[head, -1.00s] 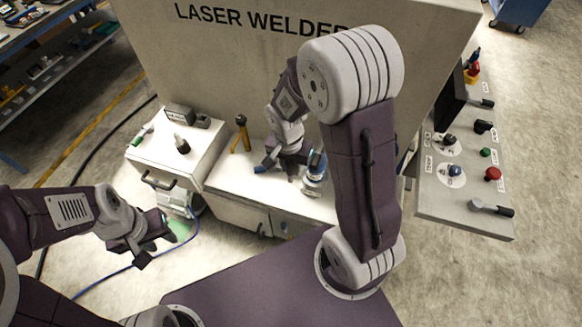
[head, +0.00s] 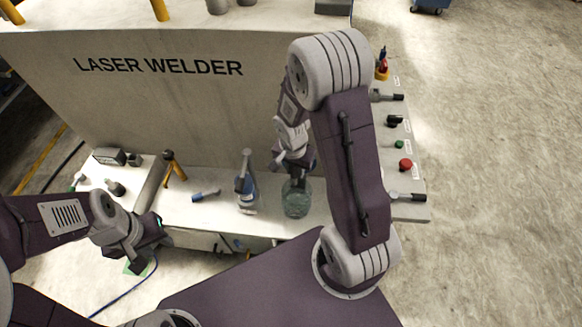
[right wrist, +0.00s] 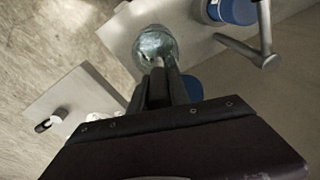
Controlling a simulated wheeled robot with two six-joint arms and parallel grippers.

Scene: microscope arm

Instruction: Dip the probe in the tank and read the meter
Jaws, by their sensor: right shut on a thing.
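A clear glass tank (head: 296,205) stands on the white bench in front of the welder; its round mouth also shows in the right wrist view (right wrist: 155,44). My right gripper (head: 298,178) is over the tank's mouth, pointing down. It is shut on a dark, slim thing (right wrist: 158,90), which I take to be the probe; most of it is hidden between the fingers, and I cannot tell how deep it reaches. My left gripper (head: 150,252) is open and empty in front of the bench at the left. I cannot make out a meter reading.
A blue-and-grey upright device (head: 246,188) stands just left of the tank. A blue-handled tool (head: 205,195) lies further left, near a yellow-legged stand (head: 174,168). Small dark boxes (head: 110,156) sit at the far left. A control panel (head: 408,207) is at the right.

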